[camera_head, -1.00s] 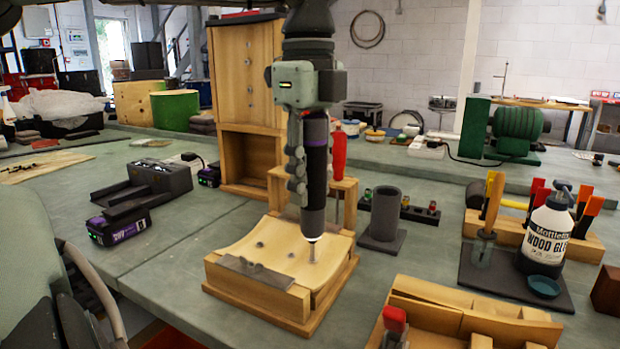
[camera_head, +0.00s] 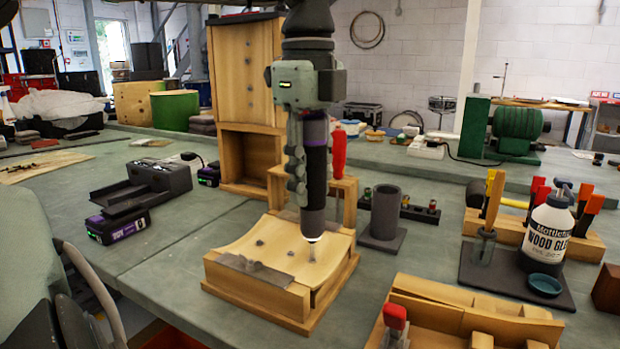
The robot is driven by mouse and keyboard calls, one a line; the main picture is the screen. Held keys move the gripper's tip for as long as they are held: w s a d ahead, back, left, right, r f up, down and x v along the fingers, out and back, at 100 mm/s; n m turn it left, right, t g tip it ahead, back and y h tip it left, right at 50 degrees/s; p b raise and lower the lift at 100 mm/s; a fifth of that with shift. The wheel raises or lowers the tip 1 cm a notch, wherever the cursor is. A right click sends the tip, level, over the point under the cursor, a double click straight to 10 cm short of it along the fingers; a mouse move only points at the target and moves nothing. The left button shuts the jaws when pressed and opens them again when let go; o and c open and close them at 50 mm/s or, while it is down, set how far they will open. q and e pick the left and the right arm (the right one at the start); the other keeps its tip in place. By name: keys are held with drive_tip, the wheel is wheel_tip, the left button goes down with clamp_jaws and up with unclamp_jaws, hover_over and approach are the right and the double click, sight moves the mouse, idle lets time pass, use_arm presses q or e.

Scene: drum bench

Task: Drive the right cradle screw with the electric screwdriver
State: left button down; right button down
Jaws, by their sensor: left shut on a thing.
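My left gripper (camera_head: 298,160) comes down from the top middle and is shut on the electric screwdriver (camera_head: 315,178), a black tool with a purple band. The screwdriver stands upright with its bit end down over the wooden cradle (camera_head: 285,299). The cradle has a curved pale top with several dark screw heads on its left and middle. The right cradle screw (camera_head: 312,251) is a small upright grey shaft directly under the tool's tip. Whether the bit is seated in its head is too small to tell. My right gripper is not in view.
A red-handled tool (camera_head: 339,150) stands in a wooden block just behind the screwdriver. A dark grey cup (camera_head: 385,213) is to its right, and a glue bottle (camera_head: 548,232) further right. A battery (camera_head: 118,226) lies left on open bench.

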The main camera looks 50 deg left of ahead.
use_arm(q)
drive_tip(key=shift+f, duration=0.1)
idle(0.5)
drive_tip(key=shift+r+p, duration=0.9)
drive_tip(key=shift+r, duration=0.65)
